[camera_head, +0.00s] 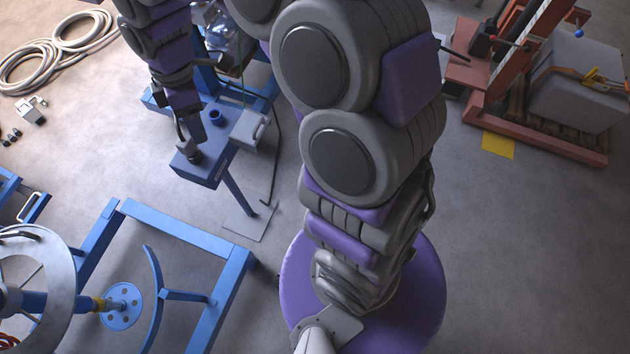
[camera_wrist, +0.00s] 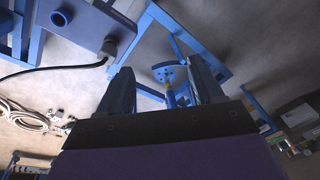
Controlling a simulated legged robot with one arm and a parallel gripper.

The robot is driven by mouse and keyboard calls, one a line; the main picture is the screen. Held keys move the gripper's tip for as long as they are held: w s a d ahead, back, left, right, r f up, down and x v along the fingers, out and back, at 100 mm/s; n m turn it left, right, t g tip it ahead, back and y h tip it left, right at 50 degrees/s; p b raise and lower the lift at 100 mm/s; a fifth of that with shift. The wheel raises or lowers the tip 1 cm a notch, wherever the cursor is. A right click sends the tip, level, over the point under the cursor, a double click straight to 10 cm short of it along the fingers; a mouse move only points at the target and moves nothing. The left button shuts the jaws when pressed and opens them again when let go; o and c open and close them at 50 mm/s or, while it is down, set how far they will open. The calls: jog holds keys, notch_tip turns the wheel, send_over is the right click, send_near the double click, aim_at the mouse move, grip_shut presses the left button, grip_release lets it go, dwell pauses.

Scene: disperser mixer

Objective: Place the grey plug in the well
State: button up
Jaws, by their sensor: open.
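A blue stand (camera_head: 199,169) has a short blue ring-shaped cup (camera_head: 216,117) on its top, which may be the well. The cup also shows at the top left of the wrist view (camera_wrist: 62,16). A small dark round piece (camera_head: 194,156) is on the stand, close to my gripper's tip; I cannot tell if it is the grey plug. My gripper (camera_head: 191,132) is over the stand, left of the cup. In the wrist view, its two dark fingers (camera_wrist: 162,80) are wide apart with nothing held between them.
A grey box with a handle (camera_head: 249,130) is at the stand's right side, near a black cable (camera_head: 275,155). A blue frame (camera_head: 185,231) and a large wheel (camera_head: 60,290) are at the lower left. Coiled hose (camera_head: 55,55) lies at the upper left. Open floor is at the right.

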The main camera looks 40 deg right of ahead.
jog(key=s+d+m, duration=0.3)
jog(key=s+m, duration=0.2)
jog(key=s, duration=0.3)
jog(key=s+d+r+m+h, duration=0.1)
jog(key=s+d+m, duration=0.3)
jog(key=s, duration=0.5)
jog(key=s+d+m, duration=0.4)
jog(key=s+m, duration=0.3)
jog(key=s, duration=0.2)
jog(key=shift+s+r+m+g, duration=0.2)
jog(key=shift+r+m+g, duration=0.1)
jog(key=shift+f, duration=0.1)
